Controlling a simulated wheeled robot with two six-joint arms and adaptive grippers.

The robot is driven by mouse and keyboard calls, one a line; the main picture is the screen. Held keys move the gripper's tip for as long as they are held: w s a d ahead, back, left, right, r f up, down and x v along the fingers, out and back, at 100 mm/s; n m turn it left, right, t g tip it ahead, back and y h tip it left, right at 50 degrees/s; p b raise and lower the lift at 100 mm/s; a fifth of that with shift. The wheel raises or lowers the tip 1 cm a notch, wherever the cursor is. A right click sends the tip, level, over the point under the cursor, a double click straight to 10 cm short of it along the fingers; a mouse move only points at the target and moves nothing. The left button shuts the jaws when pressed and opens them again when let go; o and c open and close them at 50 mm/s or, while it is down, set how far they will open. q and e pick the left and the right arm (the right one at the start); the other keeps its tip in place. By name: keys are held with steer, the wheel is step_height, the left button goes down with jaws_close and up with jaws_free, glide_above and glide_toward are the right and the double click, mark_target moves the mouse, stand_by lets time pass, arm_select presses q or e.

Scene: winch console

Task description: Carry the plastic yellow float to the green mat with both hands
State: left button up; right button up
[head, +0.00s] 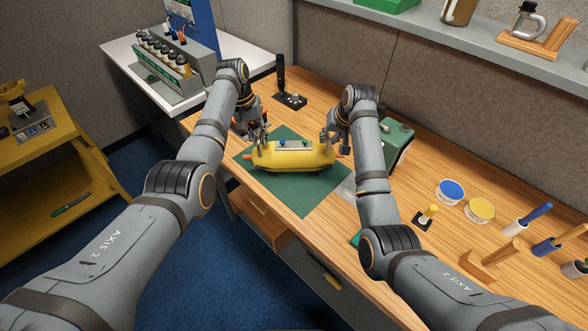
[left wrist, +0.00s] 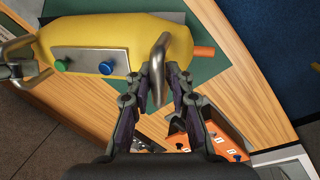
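The yellow float (head: 292,157) is a plump plastic body with a grey plate, small knobs, metal end handles and orange tips. It is over the middle of the green mat (head: 305,195); I cannot tell whether it touches it. My left gripper (head: 257,138) is at the float's left handle. In the left wrist view, the left gripper's fingers (left wrist: 160,78) close on the metal handle of the float (left wrist: 110,32). My right gripper (head: 329,140) is at the right handle and appears shut on it; its fingertips are small here. The mat also shows in the left wrist view (left wrist: 205,62).
The wooden bench (head: 405,225) holds a black joystick (head: 284,90) behind the float and a green machine (head: 397,145) to its right. Blue and yellow discs (head: 452,192), a small yellow-topped item (head: 428,215) and pen holders stand further right. A shelf (head: 450,45) runs above.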

arm_select(q)
steer(key=shift+o, duration=1.1)
steer(key=shift+r, duration=0.1)
arm_select(e)
steer(key=shift+o, duration=0.7)
steer(key=shift+a+r, duration=0.1)
arm_select(q)
steer(key=shift+s+d, duration=0.1)
arm_select(e)
steer(key=shift+s, duration=0.1)
arm_select(q)
steer(key=shift+r, duration=0.25)
step_height(320, 180, up, 11)
steer(key=a, duration=0.2)
steer(key=shift+a, duration=0.15)
arm_select(e)
steer(key=v, duration=1.1)
steer(key=shift+s+r, duration=0.15)
steer(key=shift+r, duration=0.25)
arm_select(q)
steer(key=shift+r, duration=0.1)
